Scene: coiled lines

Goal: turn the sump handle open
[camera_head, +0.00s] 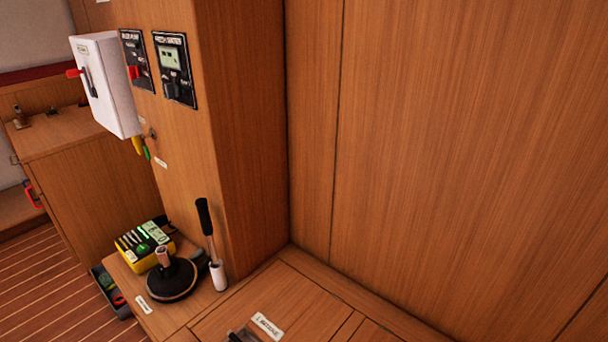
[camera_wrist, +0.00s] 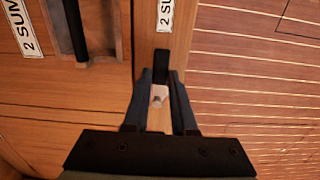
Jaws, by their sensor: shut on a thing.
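In the wrist view, my gripper (camera_wrist: 161,76) is shut on a short black handle (camera_wrist: 162,62), with one dark finger on each side of it. A pale metal fitting (camera_wrist: 158,94) shows between the fingers, at the near end of the handle. The handle lies along a narrow wooden face, below a white label (camera_wrist: 165,12) that begins "2 SU". The rest of the label is cut off, and the fingers hide part of the handle. I cannot tell how far the handle is turned. My gripper does not show in the head view.
In the wrist view, a dark bar (camera_wrist: 75,30) lies in a recess at the upper left, beside another "2 SUM" label (camera_wrist: 22,27). Striped floor (camera_wrist: 250,70) is clear at right. The head view shows a white box (camera_head: 105,85) and a yellow device (camera_head: 145,245).

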